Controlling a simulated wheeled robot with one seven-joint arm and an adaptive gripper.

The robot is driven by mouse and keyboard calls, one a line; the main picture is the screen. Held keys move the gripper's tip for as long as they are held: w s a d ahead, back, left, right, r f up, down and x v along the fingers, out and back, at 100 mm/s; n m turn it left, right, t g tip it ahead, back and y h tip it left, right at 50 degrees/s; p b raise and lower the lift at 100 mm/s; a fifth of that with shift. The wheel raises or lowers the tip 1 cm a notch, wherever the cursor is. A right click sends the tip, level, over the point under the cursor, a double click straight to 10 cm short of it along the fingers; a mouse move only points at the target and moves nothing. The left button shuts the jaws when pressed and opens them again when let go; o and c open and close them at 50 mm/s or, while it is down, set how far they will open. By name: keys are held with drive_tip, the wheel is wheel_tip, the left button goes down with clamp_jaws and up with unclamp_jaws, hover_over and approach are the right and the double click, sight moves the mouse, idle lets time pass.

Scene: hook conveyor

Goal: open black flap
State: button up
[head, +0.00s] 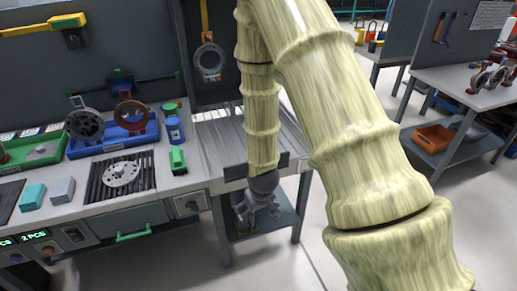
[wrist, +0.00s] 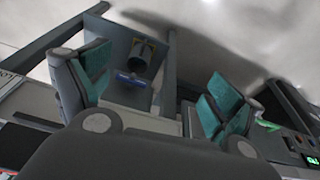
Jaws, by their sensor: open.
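The black flap (head: 236,173) is a dark strip across the front end of the roller conveyor. My arm hides its middle, and it shows on both sides of the arm. My gripper (head: 258,212) points down just in front of and below the flap in the head view, and I see no contact. In the wrist view my gripper (wrist: 150,105) is open, its two teal-padded fingers wide apart with nothing held between them. I cannot make out the flap surely in the wrist view.
The roller conveyor (head: 215,140) lies behind the flap, with a lower shelf (head: 275,222) beneath. To the left, the workbench has a green drawer handle (head: 133,236), a green block (head: 178,161) and a ribbed black mat (head: 95,185).

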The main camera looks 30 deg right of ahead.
drive_tip(key=w+d+r+p, duration=0.1)
drive_tip(key=w+d+r, duration=0.2)
drive_tip(key=r, duration=0.4)
drive_tip(key=w+d+r+m+t+p, duration=0.1)
drive_tip(key=w+d+r, duration=0.2)
drive_tip(key=r, duration=0.4)
drive_tip(key=w+d+r+p, duration=0.1)
drive_tip(key=w+d+r, duration=0.2)
drive_tip(key=r, duration=0.5)
drive_tip(key=p+x, duration=0.2)
drive_tip(key=x, duration=0.9)
drive_tip(key=shift+w, duration=0.4)
drive_tip(key=c, duration=1.5)
drive_tip(key=shift+o, duration=0.2)
drive_tip(key=shift+t+h, duration=0.3)
